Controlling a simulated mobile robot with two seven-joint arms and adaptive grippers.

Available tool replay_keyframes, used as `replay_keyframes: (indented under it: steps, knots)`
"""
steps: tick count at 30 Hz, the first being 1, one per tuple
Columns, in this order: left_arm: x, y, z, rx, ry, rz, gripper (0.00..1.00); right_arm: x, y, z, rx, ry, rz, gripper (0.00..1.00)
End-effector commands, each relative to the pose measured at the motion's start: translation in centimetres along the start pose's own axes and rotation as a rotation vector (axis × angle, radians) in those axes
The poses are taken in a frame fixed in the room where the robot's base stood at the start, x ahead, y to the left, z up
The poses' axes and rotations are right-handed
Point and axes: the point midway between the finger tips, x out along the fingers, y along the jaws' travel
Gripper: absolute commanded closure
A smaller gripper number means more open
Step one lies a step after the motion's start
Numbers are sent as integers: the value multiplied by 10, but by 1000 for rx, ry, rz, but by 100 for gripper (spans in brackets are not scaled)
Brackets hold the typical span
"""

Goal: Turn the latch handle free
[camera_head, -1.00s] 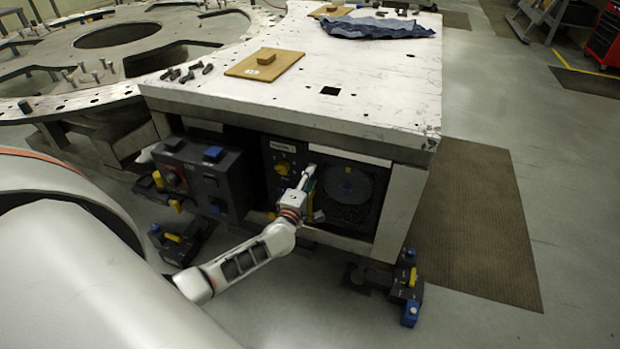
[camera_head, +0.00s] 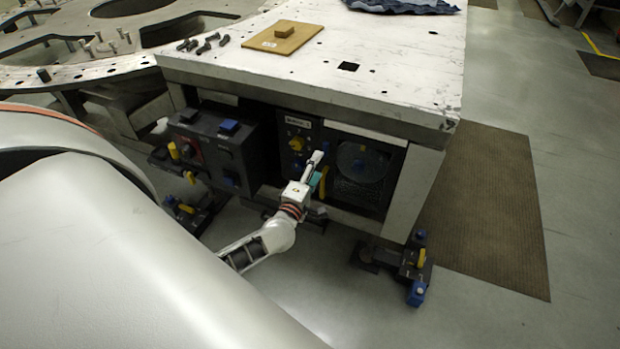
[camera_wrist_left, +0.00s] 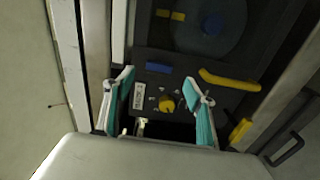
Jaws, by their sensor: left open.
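A yellow latch handle (camera_head: 323,187) shows at the front of the table's underside, partly behind my left gripper. In the left wrist view a yellow bar handle (camera_wrist_left: 229,80) lies to the right of the dark panel with the yellow knob (camera_wrist_left: 166,103). That knob (camera_head: 296,143) also shows in the head view, up and left of the gripper. My left gripper (camera_head: 317,168) is open and empty, its teal-padded fingers pointing at the panel. In the left wrist view its fingertips (camera_wrist_left: 160,80) frame the knob panel, and the bar handle is just beyond the right finger. My right gripper is out of view.
The white tabletop (camera_head: 400,70) overhangs the panels. A dark control box (camera_head: 215,150) stands left of the gripper. A round blue disc (camera_head: 360,162) sits in a recess to the right. A foot with blue and yellow parts (camera_head: 416,270) is at lower right. Floor in front is open.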

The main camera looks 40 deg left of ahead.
Motion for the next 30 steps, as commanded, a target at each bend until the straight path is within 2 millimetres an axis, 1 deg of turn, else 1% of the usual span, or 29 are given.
replay_keyframes:
  steps: [1,3,6,9,14,28,30]
  knots:
    - [-11,-1,0,-1,0,-2,44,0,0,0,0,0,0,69]
    - [-23,-1,0,-1,1,-2,44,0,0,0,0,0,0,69]
    - [-36,0,0,-1,1,-1,44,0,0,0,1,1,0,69]
    - [-45,0,0,-1,1,0,44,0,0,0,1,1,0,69]
    - [-50,1,0,0,1,1,44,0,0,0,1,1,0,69]
    - [-50,0,0,0,1,1,44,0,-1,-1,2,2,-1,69]
    - [-52,0,2,12,-8,-1,44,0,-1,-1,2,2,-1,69]
